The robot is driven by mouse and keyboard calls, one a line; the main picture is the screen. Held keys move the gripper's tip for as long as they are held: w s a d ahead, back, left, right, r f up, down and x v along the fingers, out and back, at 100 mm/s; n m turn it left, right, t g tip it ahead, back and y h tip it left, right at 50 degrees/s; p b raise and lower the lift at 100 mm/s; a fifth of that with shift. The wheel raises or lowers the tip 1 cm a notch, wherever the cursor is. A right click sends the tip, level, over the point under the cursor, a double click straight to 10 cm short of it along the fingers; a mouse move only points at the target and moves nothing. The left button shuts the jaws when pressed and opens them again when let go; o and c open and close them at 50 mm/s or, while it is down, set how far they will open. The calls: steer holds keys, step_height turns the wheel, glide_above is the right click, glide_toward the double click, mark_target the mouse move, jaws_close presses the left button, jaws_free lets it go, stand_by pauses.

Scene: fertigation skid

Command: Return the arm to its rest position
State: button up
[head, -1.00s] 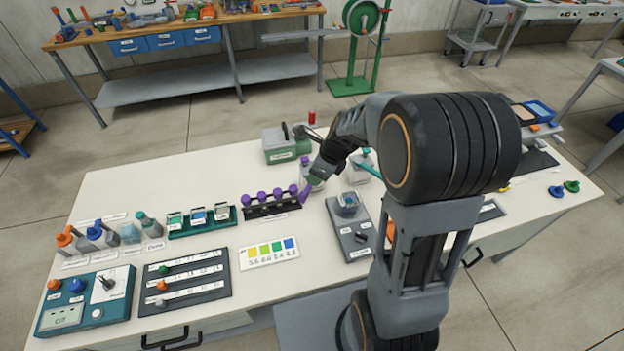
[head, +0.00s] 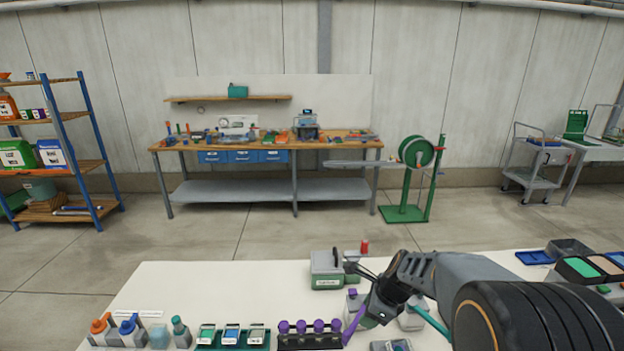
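My arm reaches in from the lower right of the head view, over the white table. My gripper (head: 372,312) points down and left, low over the table beside the rack of purple-capped vials (head: 309,333). A slanted purple piece (head: 353,326) shows at the gripper's lower end. I cannot tell whether it is held or stands behind. The fingertips are too small and dark to read as open or shut.
A green-grey box (head: 327,268) and a red cylinder (head: 364,247) stand beyond the gripper. Spray bottles (head: 132,330) and a teal rack (head: 232,338) are at left. Trays (head: 568,249) lie at right. The table's back left (head: 210,285) is clear. A workbench (head: 270,145) stands behind.

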steer(key=s+r+n+t+h, duration=0.1)
steer(key=s+r+n, duration=0.4)
steer(key=n, duration=0.6)
steer(key=s+r+n+t+h, duration=0.1)
steer(key=s+r+n+h, duration=0.1)
steer(key=s+r+n, duration=0.3)
steer(key=shift+s+d+n+h+b, duration=0.35)
steer(key=shift+s+n, duration=2)
steer(key=shift+n, duration=0.85)
